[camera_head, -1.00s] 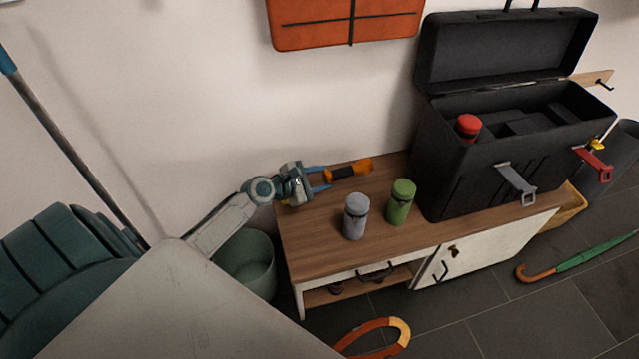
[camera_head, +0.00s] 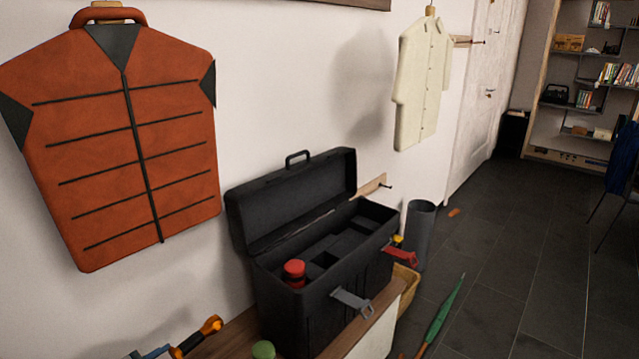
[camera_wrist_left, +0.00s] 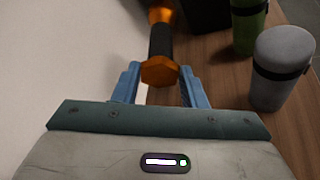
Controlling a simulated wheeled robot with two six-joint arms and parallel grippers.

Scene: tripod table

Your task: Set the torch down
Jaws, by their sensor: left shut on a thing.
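The torch, orange at both ends with a black middle, shows at the bottom of the head view (camera_head: 195,338) and in the left wrist view (camera_wrist_left: 160,42). My left gripper (camera_wrist_left: 164,85) is shut on its near orange end, between two blue fingers. Only the gripper's tip (camera_head: 152,353) shows at the lower edge of the head view. The torch is over or on the wooden top (camera_head: 235,342) near the wall; I cannot tell whether it touches the surface. My right gripper is not in view.
A green canister (camera_wrist_left: 247,25) and a grey canister (camera_wrist_left: 282,68) stand to the right of the torch. The open black toolbox (camera_head: 300,320) stands on the same top, with a red-capped item (camera_head: 294,272) inside. Bare wood (camera_wrist_left: 220,75) lies between gripper and canisters.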

